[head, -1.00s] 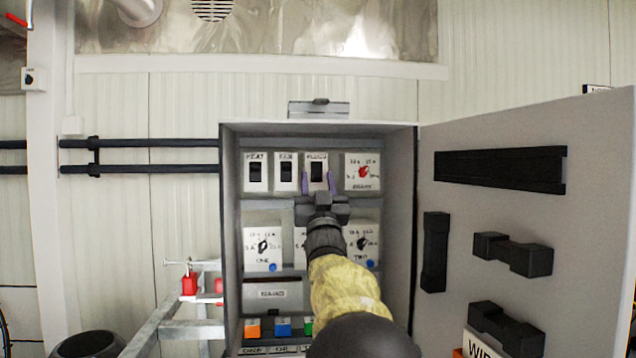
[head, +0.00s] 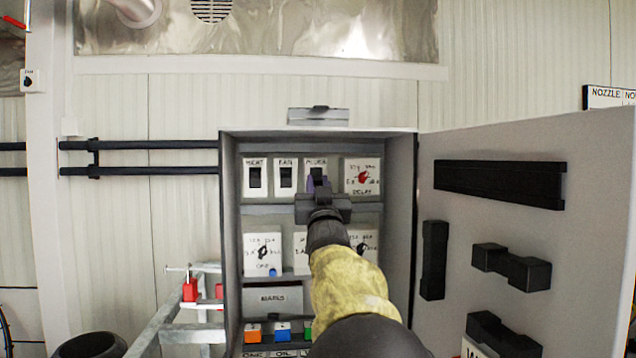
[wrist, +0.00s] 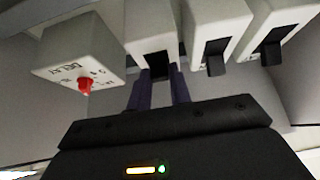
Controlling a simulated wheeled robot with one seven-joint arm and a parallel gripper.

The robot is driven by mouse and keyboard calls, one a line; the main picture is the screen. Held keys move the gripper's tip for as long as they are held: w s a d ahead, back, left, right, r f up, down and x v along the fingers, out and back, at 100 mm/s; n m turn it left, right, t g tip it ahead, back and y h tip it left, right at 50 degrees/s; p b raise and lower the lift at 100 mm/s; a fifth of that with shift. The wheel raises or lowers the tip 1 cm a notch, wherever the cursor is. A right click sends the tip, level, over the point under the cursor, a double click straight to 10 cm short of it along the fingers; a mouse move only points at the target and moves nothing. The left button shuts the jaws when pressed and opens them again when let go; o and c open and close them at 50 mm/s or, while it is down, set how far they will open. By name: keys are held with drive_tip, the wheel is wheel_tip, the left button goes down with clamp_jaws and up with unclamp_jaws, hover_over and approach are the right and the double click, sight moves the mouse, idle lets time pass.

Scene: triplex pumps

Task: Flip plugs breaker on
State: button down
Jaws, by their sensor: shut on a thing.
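The plugs breaker (head: 315,165) is a white block with a black toggle, third from the left in the top row of the open cabinet. My gripper (head: 319,184) is in front of it, its purple fingers closed together over the toggle's lower part. In the wrist view, the fingers (wrist: 160,92) stand on both sides of the black toggle (wrist: 158,72) and grip it. The fingers and gripper body partly hide the toggle in the head view, so its exact position is hard to tell.
The heat breaker (head: 255,177) and fan breaker (head: 285,177) sit to the left. The delay dial (head: 362,177) with a red knob is close on the right. More dials and coloured buttons are below. The cabinet door (head: 590,200) stands open at right.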

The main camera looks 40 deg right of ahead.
sight(316, 172)
drive_tip(key=r+g+y+p, duration=0.1)
drive_tip(key=p, duration=0.1)
drive_tip(key=shift+s+a+r+g+p, duration=0.1)
drive_tip(key=shift+r+g+p, duration=0.2)
drive_tip(key=shift+p, duration=0.1)
drive_tip(key=r+g+y+p, duration=0.1)
drive_tip(key=g+p, duration=0.1)
drive_tip(key=p, duration=0.4)
drive_tip(key=g+p, duration=0.1)
drive_tip(key=p, duration=0.2)
drive_tip(key=g+y+p, duration=0.1)
drive_tip(key=p, duration=0.3)
drive_tip(key=shift+r+y+p, duration=0.3)
drive_tip(key=shift+r, duration=0.1)
drive_tip(key=shift+f+y+p, duration=0.1)
drive_tip(key=shift+y+p, duration=0.2)
drive_tip(key=shift+p, duration=0.9)
drive_tip(key=c, duration=1.3)
unclamp_jaws()
drive_tip(key=shift+f+g, duration=0.1)
drive_tip(key=shift+g, duration=0.2)
